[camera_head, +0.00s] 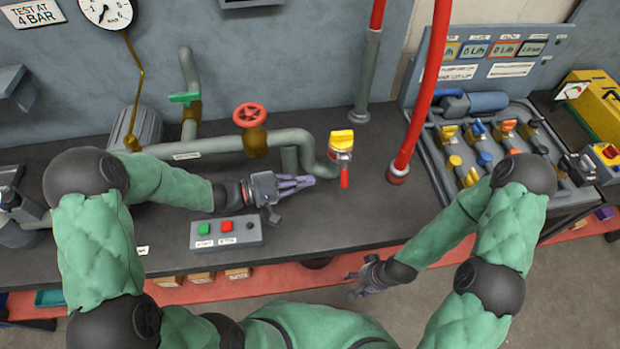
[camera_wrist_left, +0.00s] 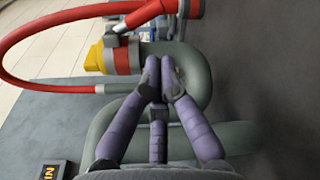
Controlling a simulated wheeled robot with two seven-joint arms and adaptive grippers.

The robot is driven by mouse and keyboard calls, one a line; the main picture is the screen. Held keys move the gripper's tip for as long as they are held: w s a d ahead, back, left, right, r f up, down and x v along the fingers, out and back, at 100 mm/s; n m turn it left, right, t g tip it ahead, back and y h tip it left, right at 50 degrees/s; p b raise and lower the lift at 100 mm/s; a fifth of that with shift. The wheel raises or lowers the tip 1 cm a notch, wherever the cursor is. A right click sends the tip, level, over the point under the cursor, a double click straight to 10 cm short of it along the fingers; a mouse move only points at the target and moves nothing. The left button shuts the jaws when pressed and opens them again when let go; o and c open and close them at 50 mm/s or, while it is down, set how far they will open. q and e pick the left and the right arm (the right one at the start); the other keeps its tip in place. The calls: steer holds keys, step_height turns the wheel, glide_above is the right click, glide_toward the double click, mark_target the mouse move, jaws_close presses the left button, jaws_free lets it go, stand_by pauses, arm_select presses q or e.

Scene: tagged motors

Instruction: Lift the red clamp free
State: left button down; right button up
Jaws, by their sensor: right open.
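The red clamp shows as a red handle (camera_head: 344,178) below a grey collar and yellow cap (camera_head: 342,140), at the end of the bent grey-green pipe. In the left wrist view, the clamp's red collar (camera_wrist_left: 127,58) lies just beyond my fingertips, with the yellow cap on its left. My left gripper (camera_head: 310,181) is over the bench, left of the clamp and apart from it. Its purple fingers (camera_wrist_left: 158,80) converge at the tips with nothing seen between them; how far they are open is unclear. My right gripper (camera_head: 362,282) is open, low beyond the bench's front edge.
A tall red hose (camera_head: 407,150) rises from the bench right of the clamp. A red valve wheel (camera_head: 250,115) stands on the pipe to the left. A button box (camera_head: 226,232) lies below my left gripper. A switch panel (camera_head: 480,150) stands at the right.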

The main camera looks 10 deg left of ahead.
mark_target(344, 173)
arm_select(q)
steer(key=b+x, duration=0.2)
steer(key=x, duration=0.6)
arm_select(e)
step_height(344, 173, down, 2)
steer(key=shift+f, duration=0.1)
arm_select(q)
steer(key=shift+d, duration=0.1)
arm_select(e)
steer(key=shift+r, duration=0.25)
arm_select(q)
steer(key=shift+s+n+p, duration=0.1)
steer(key=shift+n+p, duration=0.3)
steer(key=shift+p, duration=0.15)
arm_select(e)
steer(key=shift+r, duration=0.3)
